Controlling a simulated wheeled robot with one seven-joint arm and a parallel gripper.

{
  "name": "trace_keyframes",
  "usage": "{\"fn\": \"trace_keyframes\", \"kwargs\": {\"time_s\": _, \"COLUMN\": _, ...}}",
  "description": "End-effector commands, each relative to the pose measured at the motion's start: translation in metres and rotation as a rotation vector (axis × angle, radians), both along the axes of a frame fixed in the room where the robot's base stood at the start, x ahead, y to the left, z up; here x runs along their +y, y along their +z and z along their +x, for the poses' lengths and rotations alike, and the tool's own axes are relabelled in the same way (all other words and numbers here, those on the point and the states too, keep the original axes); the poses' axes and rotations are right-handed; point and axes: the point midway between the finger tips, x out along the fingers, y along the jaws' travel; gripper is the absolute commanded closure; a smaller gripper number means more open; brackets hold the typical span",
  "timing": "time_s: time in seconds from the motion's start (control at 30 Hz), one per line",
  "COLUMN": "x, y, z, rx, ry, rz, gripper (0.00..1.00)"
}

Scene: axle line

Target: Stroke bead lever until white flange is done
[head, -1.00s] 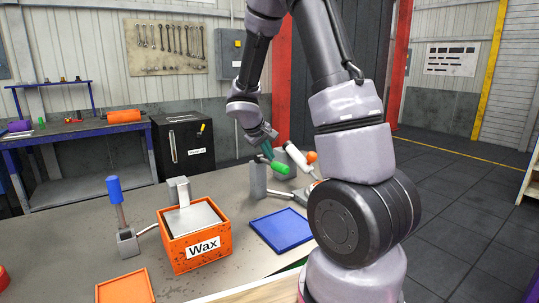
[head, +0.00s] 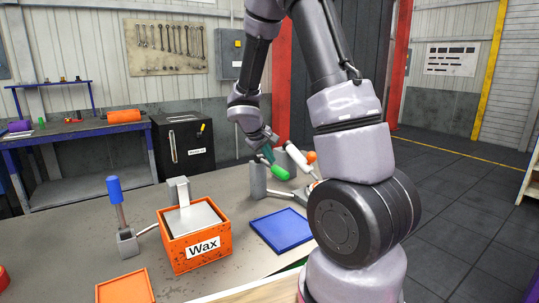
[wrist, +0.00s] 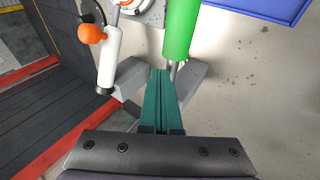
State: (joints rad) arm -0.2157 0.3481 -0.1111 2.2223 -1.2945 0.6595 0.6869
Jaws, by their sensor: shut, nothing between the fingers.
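A lever with a green handle (head: 280,172) stands by a grey post (head: 258,181) at the far side of the bench; the handle also shows in the wrist view (wrist: 181,28). My gripper (head: 267,152) is at the lever's tip. In the wrist view its teal fingers (wrist: 160,95) are closed together, empty, close beside the handle's end; whether they touch it I cannot tell. A white round part (wrist: 136,6), perhaps the white flange, shows only in part at the top of the wrist view. A white cylinder with an orange knob (wrist: 92,34) stands beside it.
An orange box labelled Wax (head: 200,255) and a blue-handled lever (head: 114,190) stand to the left. A blue tray (head: 282,231) and an orange tray (head: 125,287) lie on the grey bench (head: 70,245).

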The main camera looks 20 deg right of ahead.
Motion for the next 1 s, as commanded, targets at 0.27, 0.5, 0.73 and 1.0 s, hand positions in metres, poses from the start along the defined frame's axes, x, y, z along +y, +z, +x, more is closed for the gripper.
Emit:
{"fn": "trace_keyframes", "kwargs": {"time_s": 0.27, "x": 0.000, "y": 0.000, "z": 0.000, "rx": 0.000, "ry": 0.000, "rz": 0.000, "gripper": 1.00}}
{"fn": "trace_keyframes", "kwargs": {"time_s": 0.5, "x": 0.000, "y": 0.000, "z": 0.000, "rx": 0.000, "ry": 0.000, "rz": 0.000, "gripper": 1.00}}
{"fn": "trace_keyframes", "kwargs": {"time_s": 0.73, "x": 0.001, "y": 0.009, "z": 0.004, "rx": -0.003, "ry": -0.001, "rz": 0.000, "gripper": 1.00}}
{"fn": "trace_keyframes", "kwargs": {"time_s": 1.0, "x": 0.002, "y": 0.025, "z": 0.009, "rx": -0.002, "ry": 0.000, "rz": 0.000, "gripper": 1.00}}
